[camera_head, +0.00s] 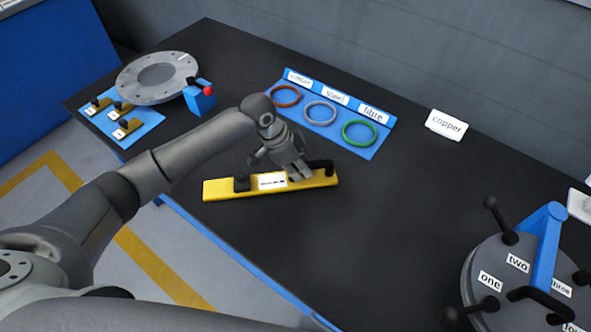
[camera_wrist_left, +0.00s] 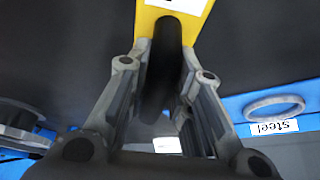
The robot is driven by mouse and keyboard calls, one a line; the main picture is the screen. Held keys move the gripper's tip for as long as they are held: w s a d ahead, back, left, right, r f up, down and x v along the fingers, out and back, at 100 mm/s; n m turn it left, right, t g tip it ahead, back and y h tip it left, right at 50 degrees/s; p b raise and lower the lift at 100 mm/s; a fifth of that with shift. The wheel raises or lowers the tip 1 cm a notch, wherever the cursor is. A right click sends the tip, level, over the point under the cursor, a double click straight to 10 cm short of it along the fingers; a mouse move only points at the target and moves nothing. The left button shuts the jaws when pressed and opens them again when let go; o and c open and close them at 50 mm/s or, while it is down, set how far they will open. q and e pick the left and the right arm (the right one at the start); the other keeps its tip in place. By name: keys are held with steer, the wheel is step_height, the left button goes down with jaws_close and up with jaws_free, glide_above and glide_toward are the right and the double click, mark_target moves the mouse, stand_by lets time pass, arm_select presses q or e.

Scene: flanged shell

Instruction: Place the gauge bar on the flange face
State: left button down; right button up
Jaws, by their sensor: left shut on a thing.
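The gauge bar (camera_head: 215,188) is a long yellow bar with a white label and two black handles. It lies across the left-middle of the dark table in the head view; I cannot tell whether it touches the top. In the left wrist view the black handle (camera_wrist_left: 168,45) stands between the fingers, below the yellow bar (camera_wrist_left: 178,6). A round grey flange-like disc (camera_head: 130,87) lies at the back left. Another grey disc (camera_head: 478,262) with labels and black handles stands at the front right. My right gripper is out of view.
A blue board (camera_head: 369,151) holds brown, grey and green rings behind the bar. A blue block with a red knob (camera_head: 200,99) and a blue plate with small yellow pieces (camera_head: 140,133) are at left. A "copper" card (camera_head: 446,125) stands at the back. The middle right is clear.

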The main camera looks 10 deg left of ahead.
arm_select(q)
steer(key=shift+w+r, duration=0.1)
steer(key=shift+r, duration=0.4)
steer(key=s+r+b, duration=0.2)
steer(key=s+r, duration=0.9)
steer(key=s, duration=0.3)
steer(key=shift+a+r, duration=0.25)
steer(key=shift+a, duration=0.05)
steer(key=w+a+r+n+t+y, duration=0.2)
steer(key=a+n, duration=0.5)
steer(key=n, duration=0.6)
steer(key=w+r+y, duration=0.1)
steer(key=w+y, duration=0.1)
steer(key=w, duration=0.1)
steer(key=shift+r+t, duration=0.25)
steer(key=shift+t, duration=0.15)
steer(key=shift+a, duration=0.1)
